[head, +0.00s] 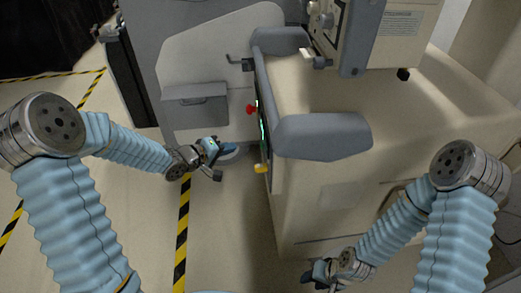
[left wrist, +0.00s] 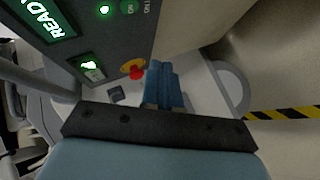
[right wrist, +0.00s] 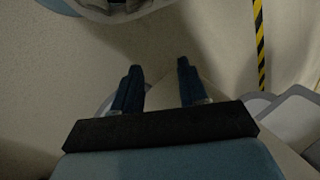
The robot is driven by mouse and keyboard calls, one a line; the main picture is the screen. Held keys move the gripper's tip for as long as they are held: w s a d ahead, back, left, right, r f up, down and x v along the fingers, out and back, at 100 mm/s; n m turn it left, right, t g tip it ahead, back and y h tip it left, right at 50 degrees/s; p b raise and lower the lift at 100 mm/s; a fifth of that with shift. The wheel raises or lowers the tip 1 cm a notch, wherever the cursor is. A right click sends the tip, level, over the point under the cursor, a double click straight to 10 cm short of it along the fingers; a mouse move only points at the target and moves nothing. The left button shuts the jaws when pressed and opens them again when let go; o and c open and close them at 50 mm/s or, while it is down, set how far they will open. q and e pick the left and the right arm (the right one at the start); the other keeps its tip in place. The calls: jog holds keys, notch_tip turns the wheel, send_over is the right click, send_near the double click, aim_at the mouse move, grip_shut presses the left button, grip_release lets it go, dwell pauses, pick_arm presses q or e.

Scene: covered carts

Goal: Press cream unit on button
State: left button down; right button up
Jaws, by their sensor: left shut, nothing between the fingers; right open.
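The cream unit (head: 330,200) is a cream cart with grey bumpers, right of centre in the head view. Its dark side panel is seen edge-on there. In the left wrist view the panel (left wrist: 112,38) shows a lit READY display (left wrist: 45,18), a small round green light or button (left wrist: 104,9) with partly cut-off lettering beside it, a green-lit switch (left wrist: 92,69) and a red knob on yellow (left wrist: 136,72). My left gripper (head: 217,148) is shut and empty, left of the panel; its fingers (left wrist: 164,82) appear beside the red knob. My right gripper (right wrist: 157,65) is open and empty, low by the unit's front.
A grey unit (head: 205,60) with a handle box (head: 195,105) stands behind my left gripper. A machine with knobs (head: 375,35) sits over the cream unit's back. Yellow-black tape (head: 183,230) marks the floor, which is clear at front left.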

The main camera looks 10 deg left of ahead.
pick_arm(q)
jog(key=shift+w+d+b, duration=0.25)
jog(key=shift+d+b, duration=0.25)
jog(key=shift+d, duration=0.45)
jog(key=shift+w+d+b, duration=0.3)
jog(key=shift+d+b, duration=0.2)
jog(key=shift+d, duration=0.4)
jog(key=shift+w+d+b, duration=0.25)
jog(key=shift+d+b, duration=0.25)
jog(key=shift+d, duration=0.45)
pick_arm(e)
jog(key=shift+w+d+f, duration=0.1)
jog(key=shift+d+f, duration=0.1)
jog(key=shift+f, duration=0.45)
jog(key=shift+w+d+f, duration=0.1)
jog(key=shift+d+f, duration=0.1)
jog(key=shift+f, duration=0.45)
jog(key=shift+w+d+f, duration=0.1)
jog(key=shift+d+f, duration=0.1)
jog(key=shift+f, duration=0.45)
pick_arm(q)
jog(key=shift+d, duration=0.15)
jog(key=shift+w+d, duration=0.1)
jog(key=shift+d, duration=0.15)
pick_arm(e)
jog(key=shift+f, duration=0.1)
